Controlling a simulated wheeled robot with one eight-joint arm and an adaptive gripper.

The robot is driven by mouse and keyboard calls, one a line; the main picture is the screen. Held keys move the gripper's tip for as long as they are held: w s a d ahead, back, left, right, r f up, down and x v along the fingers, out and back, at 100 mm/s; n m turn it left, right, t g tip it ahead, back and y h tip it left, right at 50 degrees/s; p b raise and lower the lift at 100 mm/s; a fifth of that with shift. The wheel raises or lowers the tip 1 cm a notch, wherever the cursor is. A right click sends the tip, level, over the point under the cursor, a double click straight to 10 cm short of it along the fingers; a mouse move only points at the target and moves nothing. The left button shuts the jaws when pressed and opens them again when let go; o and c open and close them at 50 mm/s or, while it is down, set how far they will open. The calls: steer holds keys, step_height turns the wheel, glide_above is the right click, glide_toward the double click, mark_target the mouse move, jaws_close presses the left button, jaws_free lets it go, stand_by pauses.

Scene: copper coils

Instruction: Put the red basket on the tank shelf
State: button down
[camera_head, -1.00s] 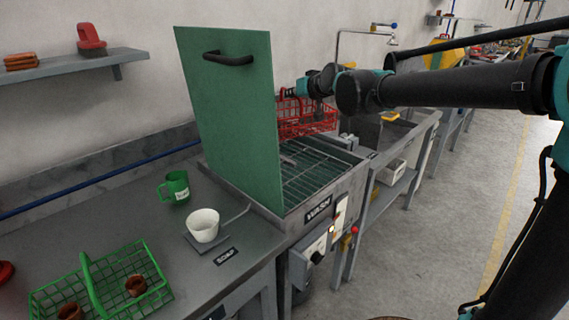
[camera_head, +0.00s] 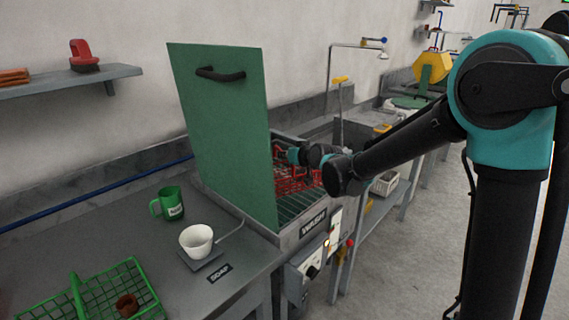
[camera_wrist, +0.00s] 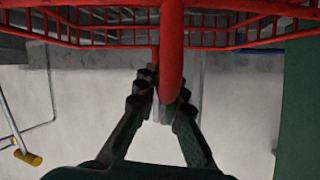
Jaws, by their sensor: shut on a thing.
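The red basket (camera_head: 296,181) is a wire basket. In the head view it sits low at the wash tank, at or just above the grated shelf (camera_head: 292,208); I cannot tell whether it touches. The raised green lid (camera_head: 222,135) hides its left part. In the wrist view the basket's red handle (camera_wrist: 171,60) runs down between the fingers, with the basket's wire side (camera_wrist: 100,38) across the top. My gripper (camera_wrist: 165,92) is shut on the handle. In the head view the fingers are too small to make out.
A green basket (camera_head: 88,296) with a copper coil (camera_head: 127,305) is on the bench at front left. A green mug (camera_head: 170,203) and a white cup on a scale (camera_head: 196,240) stand left of the tank. A sink with a tap (camera_head: 341,100) lies beyond it.

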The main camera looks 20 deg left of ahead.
steer(key=shift+f, duration=1.55)
steer(key=c, duration=1.6)
jaws_free()
steer(key=shift+f, duration=0.1)
steer(key=v, duration=1.2)
